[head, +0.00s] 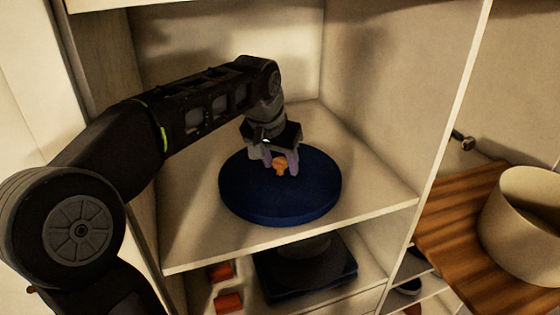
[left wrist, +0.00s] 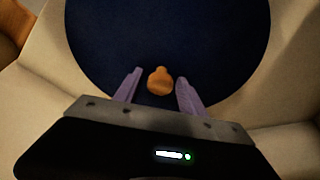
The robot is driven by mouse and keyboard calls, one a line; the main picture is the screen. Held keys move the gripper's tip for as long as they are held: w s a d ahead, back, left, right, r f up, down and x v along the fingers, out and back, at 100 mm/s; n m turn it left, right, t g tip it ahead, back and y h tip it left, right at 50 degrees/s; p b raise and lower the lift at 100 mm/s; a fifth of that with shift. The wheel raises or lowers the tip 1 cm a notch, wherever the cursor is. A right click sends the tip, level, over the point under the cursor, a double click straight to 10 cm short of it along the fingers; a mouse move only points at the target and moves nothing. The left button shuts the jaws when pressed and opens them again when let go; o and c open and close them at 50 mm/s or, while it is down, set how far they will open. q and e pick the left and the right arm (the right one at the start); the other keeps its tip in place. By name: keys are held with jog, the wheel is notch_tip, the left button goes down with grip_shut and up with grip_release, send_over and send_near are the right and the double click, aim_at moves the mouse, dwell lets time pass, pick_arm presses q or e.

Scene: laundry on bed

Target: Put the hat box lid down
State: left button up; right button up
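The hat box lid (head: 280,203) is a round dark blue disc with a small orange knob (head: 281,166) at its middle. It lies flat on, or just above, the white cabinet shelf; I cannot tell if it touches. My left gripper (head: 281,163) is over the lid, with its two purple fingers on either side of the knob. In the left wrist view the fingers (left wrist: 160,88) stand apart, with gaps between them and the knob (left wrist: 160,81). The blue lid (left wrist: 170,35) fills the upper part of that view. My right gripper is not in view.
The white shelf (head: 190,238) has side walls close on both sides. A lower shelf holds a dark hat (head: 305,268) and red items (head: 228,301). At the right, a cream round box (head: 525,222) stands on a wooden surface (head: 455,228).

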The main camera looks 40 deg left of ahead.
aim_at(274, 181)
pick_arm(q)
jog(key=shift+o, duration=0.3)
jog(key=shift+r, duration=0.1)
jog(key=shift+r, duration=0.2)
jog(key=v, duration=0.7)
jog(key=shift+b, duration=0.35)
jog(key=shift+s, duration=0.1)
